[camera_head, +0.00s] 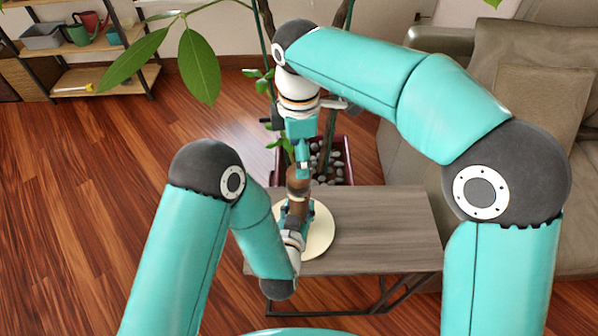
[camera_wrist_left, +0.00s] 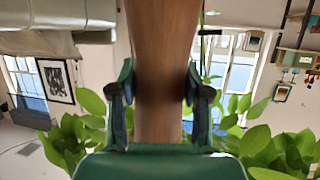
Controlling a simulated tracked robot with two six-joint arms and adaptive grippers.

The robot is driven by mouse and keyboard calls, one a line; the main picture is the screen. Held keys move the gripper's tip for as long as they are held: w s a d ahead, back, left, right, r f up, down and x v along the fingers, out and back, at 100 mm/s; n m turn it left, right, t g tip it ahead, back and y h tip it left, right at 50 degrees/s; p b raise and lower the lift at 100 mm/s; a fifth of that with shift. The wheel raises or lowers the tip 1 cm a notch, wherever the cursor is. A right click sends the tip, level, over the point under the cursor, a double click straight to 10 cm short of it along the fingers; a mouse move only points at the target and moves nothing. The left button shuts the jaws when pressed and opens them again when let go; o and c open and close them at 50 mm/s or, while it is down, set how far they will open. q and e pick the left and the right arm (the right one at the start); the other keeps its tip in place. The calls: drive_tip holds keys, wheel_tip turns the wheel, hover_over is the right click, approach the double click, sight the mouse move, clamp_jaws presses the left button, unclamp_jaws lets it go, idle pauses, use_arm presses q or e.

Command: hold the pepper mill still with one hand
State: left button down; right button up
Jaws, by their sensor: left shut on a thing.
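The pepper mill (camera_head: 297,182) is a brown wooden piece standing over a round cream board on the table. My left gripper (camera_head: 295,206) is shut on its body from the near side. In the left wrist view, the smooth brown shaft of the mill (camera_wrist_left: 165,60) fills the middle, between the two fingers of my left gripper (camera_wrist_left: 162,92). My right gripper (camera_head: 303,168) points down from above, with its fingertips at the top of the mill. Whether its fingers grip the top is too small to tell. The lower part of the mill is partly hidden by my left gripper.
The round board (camera_head: 322,232) lies on a grey-brown wooden table (camera_head: 385,225), clear on its right. A potted plant with stones (camera_head: 338,165) stands right behind the table. A grey-brown sofa (camera_head: 535,85) is at the right, and a shelf (camera_head: 110,75) at the back left.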

wheel_tip(320, 180, down, 7)
drive_tip(key=shift+f, duration=0.1)
idle(0.3)
drive_tip(key=c, duration=1.2)
drive_tip(key=shift+o, duration=0.2)
